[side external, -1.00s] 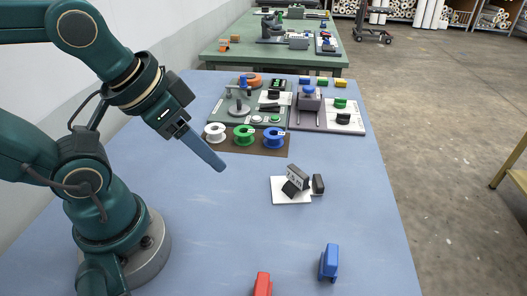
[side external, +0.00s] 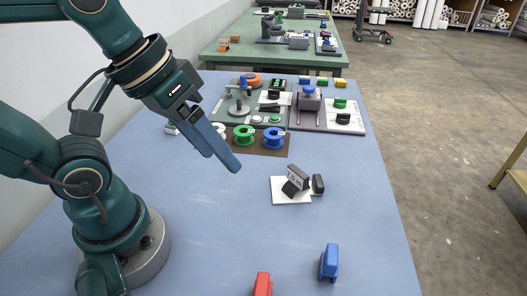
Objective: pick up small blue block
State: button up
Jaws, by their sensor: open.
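A small blue block (side external: 305,80) lies at the far edge of the blue table, left of a green block (side external: 322,81) and a yellow block (side external: 340,83). A larger blue piece (side external: 329,262) stands near the front right, beside a red piece (side external: 262,284) cut off by the frame's bottom edge. My gripper (side external: 222,162) is open and empty. Its blue-grey fingers point down and right above the table, in front of the spools and well apart from both blue things.
White, green (side external: 243,135) and blue (side external: 273,138) spools stand on a brown mat. A grey device (side external: 296,179) sits on a white plate. The table's front middle is clear.

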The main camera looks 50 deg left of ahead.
jog(key=w+d+r+n+g+h, duration=0.1)
jog(key=w+d+n+g+h, duration=0.25)
jog(key=d, duration=0.25)
jog(key=n+g+h, duration=0.5)
jog(key=g+h, duration=0.1)
send_over(335, 271)
jog(key=w+a, duration=0.3)
jog(key=a, duration=0.1)
notch_tip(335, 271, down, 8)
jog(key=shift+n+g+h, duration=0.45)
jog(key=shift+n+g, duration=0.1)
jog(key=shift+n, duration=0.4)
jog(key=f, duration=0.6)
jog(key=shift+s+d+f, duration=0.25)
jog(key=shift+s+f, duration=0.1)
jog(key=shift+s, duration=0.05)
jog(key=shift+s+f, duration=0.15)
jog(key=shift+f, duration=0.15)
jog(key=shift+s+d+f, duration=0.15)
jog(key=shift+s+d, duration=0.05)
jog(key=shift+d, duration=0.05)
jog(key=shift+x, duration=2.25)
grip_shut()
